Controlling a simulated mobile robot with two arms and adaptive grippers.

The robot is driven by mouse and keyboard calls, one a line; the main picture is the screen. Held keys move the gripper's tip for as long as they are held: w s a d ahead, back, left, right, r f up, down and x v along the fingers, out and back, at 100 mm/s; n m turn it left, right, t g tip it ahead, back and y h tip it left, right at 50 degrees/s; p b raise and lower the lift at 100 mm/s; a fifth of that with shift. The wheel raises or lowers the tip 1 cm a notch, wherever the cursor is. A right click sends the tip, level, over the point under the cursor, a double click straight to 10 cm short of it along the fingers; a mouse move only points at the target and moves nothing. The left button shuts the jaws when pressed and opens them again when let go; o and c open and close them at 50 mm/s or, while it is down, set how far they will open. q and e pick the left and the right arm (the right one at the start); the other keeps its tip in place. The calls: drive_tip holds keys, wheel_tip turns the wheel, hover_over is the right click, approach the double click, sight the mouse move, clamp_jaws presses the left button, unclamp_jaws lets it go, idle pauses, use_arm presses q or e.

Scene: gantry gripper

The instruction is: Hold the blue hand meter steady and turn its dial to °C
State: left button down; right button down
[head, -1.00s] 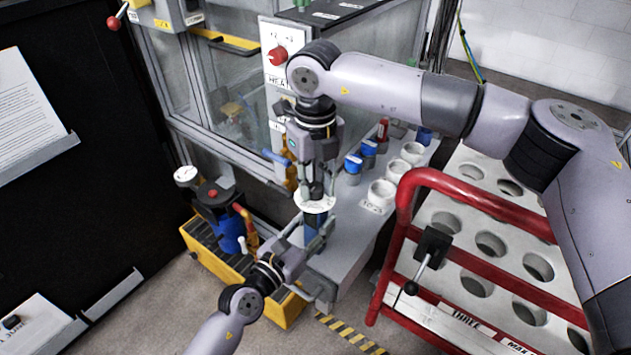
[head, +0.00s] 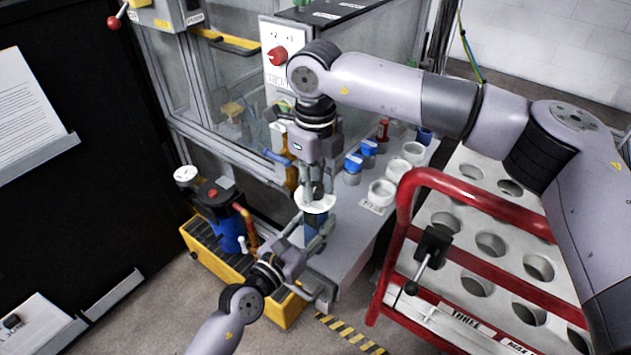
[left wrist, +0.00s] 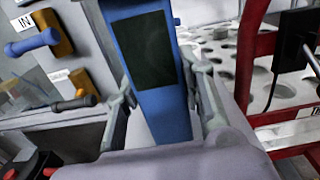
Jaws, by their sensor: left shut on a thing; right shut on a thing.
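The blue hand meter (head: 314,224) stands roughly upright at the edge of the grey bench, with a round white dial face (head: 303,204) on top. My left gripper (head: 308,242) is shut on the meter's body, a finger on each side. In the left wrist view the meter (left wrist: 165,115) shows a blue body and a dark panel between the fingers. My right gripper (head: 316,192) points down from above and is shut on the dial's knob, at the centre of the white face. The knob is mostly hidden by the fingers, and the dial's marks and pointer cannot be read.
White cups (head: 382,193) and blue-capped jars (head: 353,165) stand on the bench (head: 350,240) to the right. A red-framed rack (head: 470,186) with round holes is beside it. A yellow tray (head: 262,300) with a blue pump (head: 226,232) sits at lower left. A glazed cabinet is behind.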

drive_tip(key=n, duration=0.7)
drive_tip(key=shift+w, duration=0.1)
drive_tip(key=n, duration=0.3)
drive_tip(key=shift+n, duration=2.3)
drive_tip(key=c, duration=1.3)
unclamp_jaws()
drive_tip(key=shift+r, duration=0.1)
